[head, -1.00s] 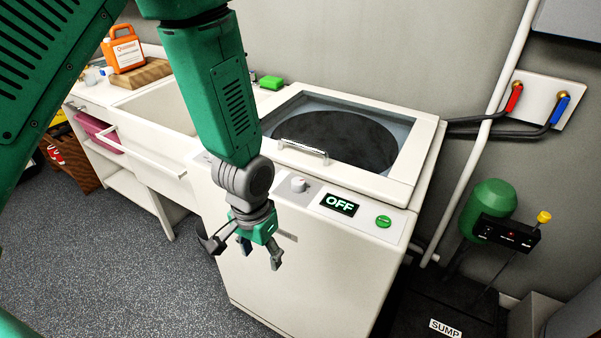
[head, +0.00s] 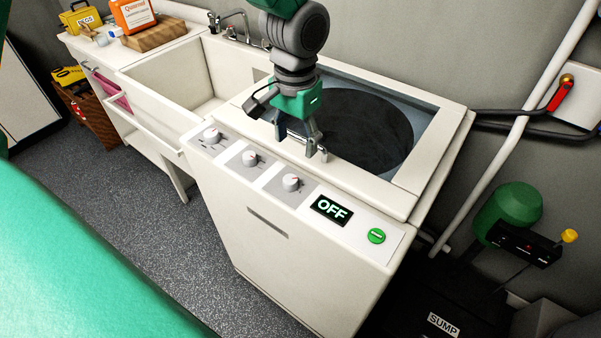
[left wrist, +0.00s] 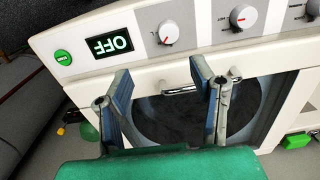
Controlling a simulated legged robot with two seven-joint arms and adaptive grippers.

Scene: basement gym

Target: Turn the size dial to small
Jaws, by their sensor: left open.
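The white washer has a panel with three white knobs on grey plates: a left dial (head: 212,136), a middle dial (head: 250,158) and a right dial (head: 291,182). Their labels are too small to read, so I cannot tell which is the size dial. In the left wrist view the right dial (left wrist: 168,33) and the middle dial (left wrist: 243,16) show red marks; the left dial (left wrist: 313,7) is partly cut off. My left gripper (head: 300,143) is open and empty over the lid's front edge, behind the dials, apart from them. My right gripper is not in view.
The display (head: 331,208) reads OFF, with a green button (head: 376,236) beside it. The lid handle (left wrist: 202,85) shows behind the fingers in the left wrist view. A sink (head: 165,84) stands left; pipes (head: 500,130) and a sump unit are right.

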